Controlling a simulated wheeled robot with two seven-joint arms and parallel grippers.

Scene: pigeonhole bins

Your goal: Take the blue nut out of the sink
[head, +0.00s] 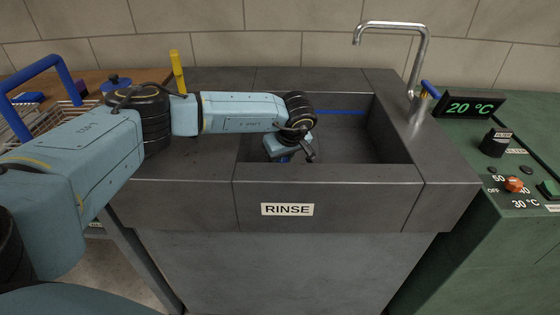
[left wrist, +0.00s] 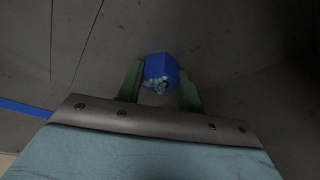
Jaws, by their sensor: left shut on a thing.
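The blue nut (left wrist: 160,66) is between the two green fingers of my left gripper (left wrist: 160,88) in the left wrist view. Small pale bubbles or droplets cover part of its near face. In the head view my left gripper (head: 288,158) points down inside the grey sink basin (head: 360,148), near its left side. The gripper is shut on the nut. I cannot tell whether the nut touches the basin floor. My right gripper is in neither view.
The sink's front wall bears a RINSE label (head: 287,209). A metal tap (head: 416,62) stands at the back right. A green panel (head: 520,200) with a 20 °C display (head: 473,107) is on the right. A wire basket with a blue handle (head: 45,65) is at the left.

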